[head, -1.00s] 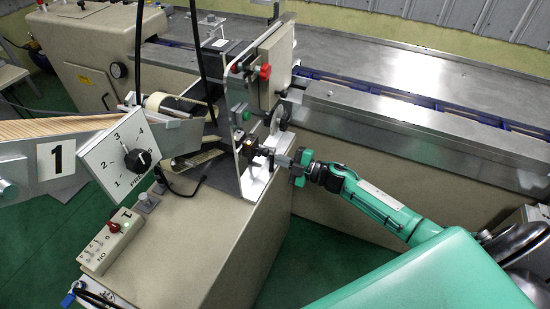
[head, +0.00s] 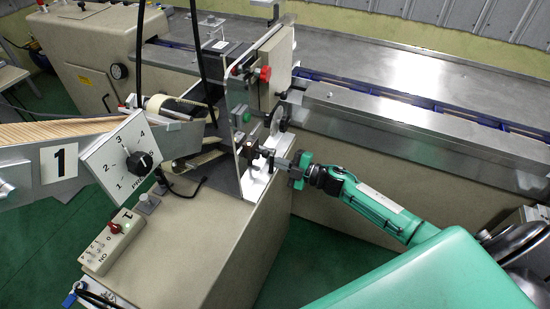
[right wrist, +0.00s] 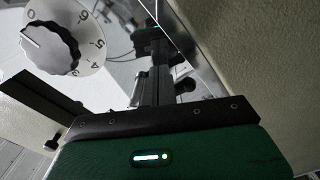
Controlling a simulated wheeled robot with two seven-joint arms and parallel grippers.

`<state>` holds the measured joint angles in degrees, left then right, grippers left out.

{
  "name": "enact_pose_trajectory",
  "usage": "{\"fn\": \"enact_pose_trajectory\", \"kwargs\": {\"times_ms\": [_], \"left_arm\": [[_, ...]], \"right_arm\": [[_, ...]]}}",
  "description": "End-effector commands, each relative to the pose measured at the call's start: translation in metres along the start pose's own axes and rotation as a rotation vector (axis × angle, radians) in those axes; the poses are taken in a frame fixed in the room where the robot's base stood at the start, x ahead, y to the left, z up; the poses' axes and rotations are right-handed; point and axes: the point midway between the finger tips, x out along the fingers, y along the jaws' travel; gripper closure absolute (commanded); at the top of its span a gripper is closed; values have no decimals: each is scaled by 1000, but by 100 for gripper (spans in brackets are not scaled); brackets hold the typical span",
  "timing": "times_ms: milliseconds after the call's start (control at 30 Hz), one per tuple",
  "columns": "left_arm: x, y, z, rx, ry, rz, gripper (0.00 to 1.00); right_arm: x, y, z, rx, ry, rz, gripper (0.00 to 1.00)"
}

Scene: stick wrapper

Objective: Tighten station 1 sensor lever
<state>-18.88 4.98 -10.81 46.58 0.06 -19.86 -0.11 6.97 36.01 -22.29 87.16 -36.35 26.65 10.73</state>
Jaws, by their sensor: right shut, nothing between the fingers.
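A small black lever-like part (head: 266,153) sticks out from the metal plate (head: 240,160) beside station 1. I take it for the sensor lever, though it is too small to tell its exact shape. My right gripper (head: 279,162) is at this part from the right, its fingers shut with nothing between them. I cannot tell whether the fingertips touch it. In the right wrist view the shut fingers (right wrist: 155,88) point up at a dark mechanism (right wrist: 150,35). My left gripper is not in view.
A white numbered dial (right wrist: 50,42) is close to the fingers in the right wrist view. A black-knobbed selector panel (head: 128,155), a "1" sign (head: 59,163) and a switch box (head: 111,241) are at the left. A steel conveyor table (head: 430,90) runs behind.

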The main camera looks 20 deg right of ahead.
Motion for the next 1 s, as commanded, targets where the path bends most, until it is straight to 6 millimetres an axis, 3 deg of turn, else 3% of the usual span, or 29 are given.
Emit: {"fn": "enact_pose_trajectory", "kwargs": {"times_ms": [1000], "left_arm": [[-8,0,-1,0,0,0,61]], "right_arm": [[1,-8,-14,1,3,0,100]]}}
